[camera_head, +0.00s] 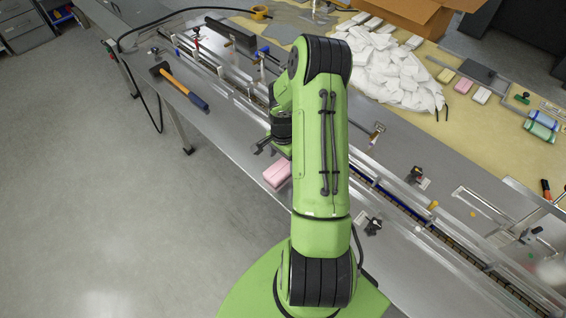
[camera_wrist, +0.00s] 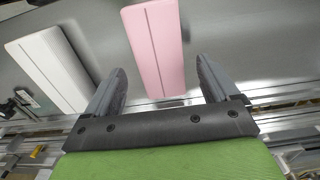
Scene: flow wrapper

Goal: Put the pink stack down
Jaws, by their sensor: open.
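The pink stack (camera_head: 277,174) lies on the metal table near its front edge, partly hidden by my arm in the head view. In the wrist view the pink stack (camera_wrist: 154,45) is a long block with a lengthwise line, its near end between my fingers with gaps on both sides. My gripper (camera_wrist: 160,65) is open and holds nothing. In the head view my gripper (camera_head: 268,146) is just behind the pink stack, partly covered by my arm.
A white stack (camera_wrist: 46,65) lies left of the pink one in the wrist view. A hammer (camera_head: 180,86) lies on the table to the left. A conveyor channel (camera_head: 400,206) runs along the table. A pile of white packets (camera_head: 390,68) lies behind.

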